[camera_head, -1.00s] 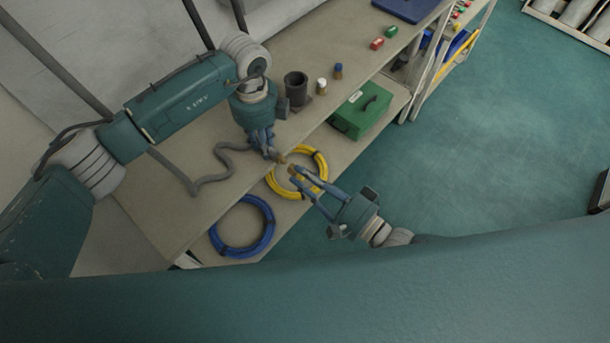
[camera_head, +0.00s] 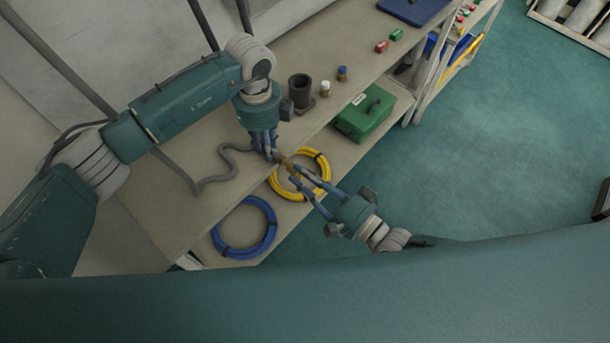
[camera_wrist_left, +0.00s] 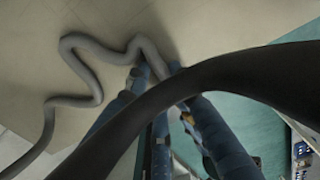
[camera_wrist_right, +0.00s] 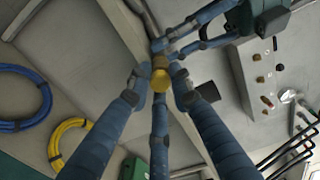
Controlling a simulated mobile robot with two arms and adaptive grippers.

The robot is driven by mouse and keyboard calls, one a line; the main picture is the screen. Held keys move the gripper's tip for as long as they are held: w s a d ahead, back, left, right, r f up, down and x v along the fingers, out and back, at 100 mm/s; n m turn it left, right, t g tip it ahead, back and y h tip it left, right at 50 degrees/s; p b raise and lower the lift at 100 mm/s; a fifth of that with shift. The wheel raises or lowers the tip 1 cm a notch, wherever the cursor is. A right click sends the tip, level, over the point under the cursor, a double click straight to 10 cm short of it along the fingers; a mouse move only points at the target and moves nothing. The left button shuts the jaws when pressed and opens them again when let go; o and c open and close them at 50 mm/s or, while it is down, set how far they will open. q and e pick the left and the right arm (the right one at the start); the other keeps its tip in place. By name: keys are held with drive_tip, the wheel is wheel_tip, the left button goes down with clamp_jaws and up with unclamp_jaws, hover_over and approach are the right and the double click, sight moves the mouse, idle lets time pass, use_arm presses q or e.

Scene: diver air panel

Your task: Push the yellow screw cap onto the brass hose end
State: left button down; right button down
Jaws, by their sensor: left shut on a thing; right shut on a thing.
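The grey hose (camera_head: 228,150) lies in bends on the bench and runs to my left gripper (camera_head: 270,149). That gripper is shut on the brass hose end (camera_head: 281,157), which sticks out toward my right gripper. My right gripper (camera_head: 293,171) is shut on the yellow screw cap (camera_wrist_right: 160,79), seen between its fingertips in the right wrist view. In the head view cap and hose end meet or nearly meet; I cannot tell whether the cap is seated. In the left wrist view the hose (camera_wrist_left: 95,50) shows, but a dark curved band hides the fingertips' surroundings.
A yellow hose coil (camera_head: 325,165) and a blue coil (camera_head: 273,228) lie on the lower shelf beneath the grippers, near a green box (camera_head: 362,121). A dark cup (camera_head: 300,88) and white-topped (camera_head: 325,88) and blue-topped (camera_head: 343,73) fittings stand on the bench.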

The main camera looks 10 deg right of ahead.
drive_tip(key=shift+w+a, duration=0.5)
idle(0.5)
drive_tip(key=c, duration=1.7)
unclamp_jaws()
drive_tip(key=shift+w+a, duration=0.1)
drive_tip(key=shift+w, duration=0.05)
drive_tip(key=shift+w+a, duration=0.45)
drive_tip(key=shift+w, duration=0.05)
drive_tip(key=shift+c, duration=0.3)
clamp_jaws()
drive_tip(key=shift+m, duration=0.7)
